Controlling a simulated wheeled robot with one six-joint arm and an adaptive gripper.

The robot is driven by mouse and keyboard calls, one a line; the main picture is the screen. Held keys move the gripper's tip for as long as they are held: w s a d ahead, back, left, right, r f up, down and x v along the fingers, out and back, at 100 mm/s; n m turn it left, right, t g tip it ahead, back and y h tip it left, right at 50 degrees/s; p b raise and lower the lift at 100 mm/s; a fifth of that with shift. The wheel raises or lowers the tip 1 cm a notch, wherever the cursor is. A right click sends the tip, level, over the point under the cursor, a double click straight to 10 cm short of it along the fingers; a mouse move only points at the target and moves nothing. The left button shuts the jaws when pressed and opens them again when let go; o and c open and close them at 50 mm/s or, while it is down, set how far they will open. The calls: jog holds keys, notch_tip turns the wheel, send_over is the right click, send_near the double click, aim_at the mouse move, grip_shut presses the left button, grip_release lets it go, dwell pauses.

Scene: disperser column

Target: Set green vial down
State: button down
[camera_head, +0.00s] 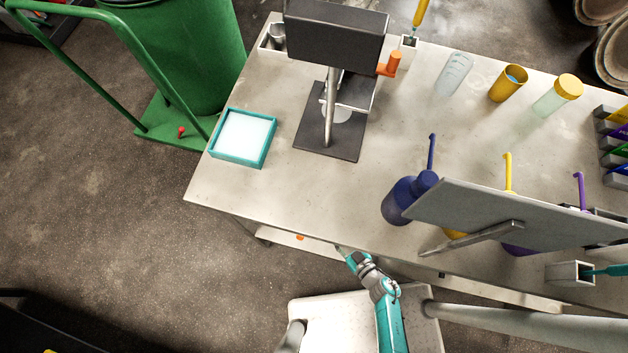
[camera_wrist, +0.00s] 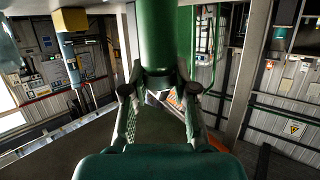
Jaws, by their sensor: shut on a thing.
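The green vial (camera_wrist: 163,38) is a dark green cylinder at the top middle of the wrist view. My gripper (camera_wrist: 157,92) is shut on it, with one finger on each side of its lower end. The vial's upper end runs out of the picture. In the head view my gripper (camera_head: 347,256) is small, just off the front edge of the table (camera_head: 290,205). The vial cannot be made out in the head view.
The disperser (camera_head: 335,32) stands at the table's back left, near a teal-rimmed white tray (camera_head: 267,150). A yellow cup (camera_head: 507,85) and yellow-lidded jar (camera_head: 552,100) stand behind. A blue bottle (camera_head: 397,203) and grey panel (camera_head: 500,208) crowd the right front. The left-middle tabletop is clear.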

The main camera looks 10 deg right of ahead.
jog(key=w+a, duration=0.2)
jog(key=w, duration=0.2)
jog(key=w+a, duration=0.2)
jog(key=w, duration=0.2)
jog(key=w+a, duration=0.3)
jog(key=w, duration=0.1)
jog(key=shift+w, duration=0.4)
jog(key=shift+f, duration=0.3)
jog(key=shift+f, duration=0.1)
jog(key=c, duration=0.9)
grip_release()
jog(key=shift+s, duration=0.15)
jog(key=v, duration=1.1)
jog(key=shift+s+d+r, duration=0.25)
jog(key=shift+r, duration=0.05)
